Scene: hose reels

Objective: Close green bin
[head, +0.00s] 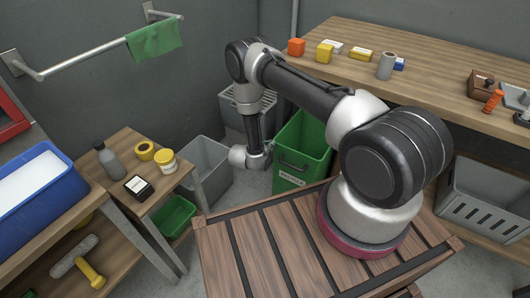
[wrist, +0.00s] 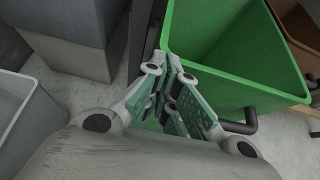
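The green bin (head: 318,168) stands on the floor under the long bench, with its top open and a dark handle and a pale label on its front. In the wrist view the open green bin (wrist: 235,75) fills the upper right, with its empty-looking inside showing and its dark handle (wrist: 242,126) below the rim. My gripper (wrist: 168,72) is in front of the bin's near left corner, its fingertips together with nothing visible between them. Whether they touch the bin is unclear. In the head view my wrist is left of the bin, and the fingers cannot be made out.
A light grey bin (head: 207,160) stands left of the green one. A small table (head: 125,160) with a bottle and yellow tape is further left, with a green tray (head: 172,216) below.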

